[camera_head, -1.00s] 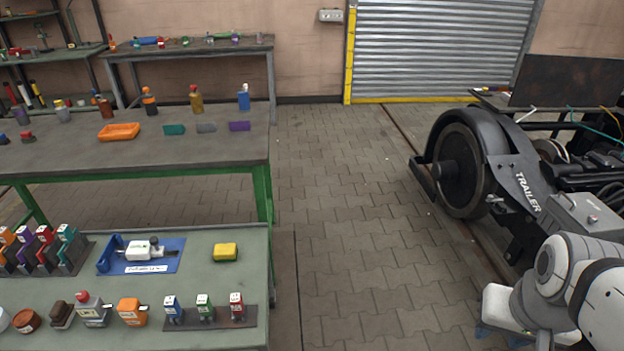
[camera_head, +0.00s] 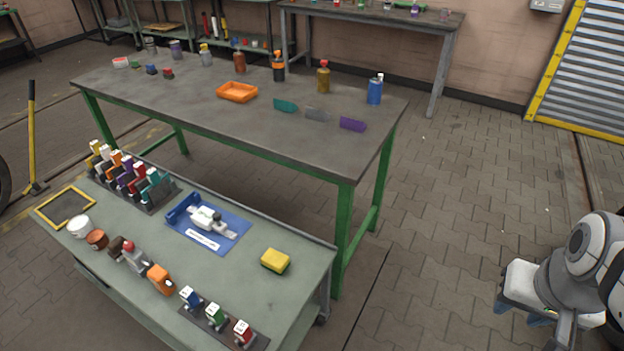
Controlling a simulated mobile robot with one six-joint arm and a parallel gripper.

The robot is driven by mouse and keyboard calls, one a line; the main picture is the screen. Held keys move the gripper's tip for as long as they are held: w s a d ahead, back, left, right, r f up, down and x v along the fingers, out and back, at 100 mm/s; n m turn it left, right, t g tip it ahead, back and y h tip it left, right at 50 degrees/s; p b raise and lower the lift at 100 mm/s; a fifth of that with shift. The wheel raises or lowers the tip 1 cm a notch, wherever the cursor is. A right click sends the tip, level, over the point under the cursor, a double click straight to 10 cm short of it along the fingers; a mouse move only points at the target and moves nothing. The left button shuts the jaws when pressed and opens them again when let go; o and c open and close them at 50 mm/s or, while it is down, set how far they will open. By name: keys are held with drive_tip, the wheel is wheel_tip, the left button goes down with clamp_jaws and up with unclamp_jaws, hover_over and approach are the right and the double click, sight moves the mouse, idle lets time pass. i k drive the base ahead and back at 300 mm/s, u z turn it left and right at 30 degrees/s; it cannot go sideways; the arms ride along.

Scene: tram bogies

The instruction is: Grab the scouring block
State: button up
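The scouring block looks to be the yellow block (camera_head: 275,260) with a dark green underside. It lies flat near the right end of the grey-green cart top (camera_head: 296,284), right of the blue tray, with bare surface around it. My gripper (camera_head: 521,313) hangs at the lower right of the view, over the paved floor. Its two bluish fingers show apart below the white body, with nothing seen between them. It is well to the right of the cart and touches nothing that I can see.
A blue tray (camera_head: 180,216) with a white tool lies left of the block. A green-legged workbench (camera_head: 190,105) stands close behind the cart. Open paved floor (camera_head: 440,220) lies to the right.

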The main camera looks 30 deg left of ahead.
sight(276, 263)
drive_tip(key=u, duration=0.4)
drive_tip(key=i, duration=0.85)
drive_tip(key=u, duration=0.35)
drive_tip(key=k, duration=0.9)
drive_tip(key=u, duration=0.2)
drive_tip(key=i, duration=0.9)
drive_tip(key=z, duration=0.1)
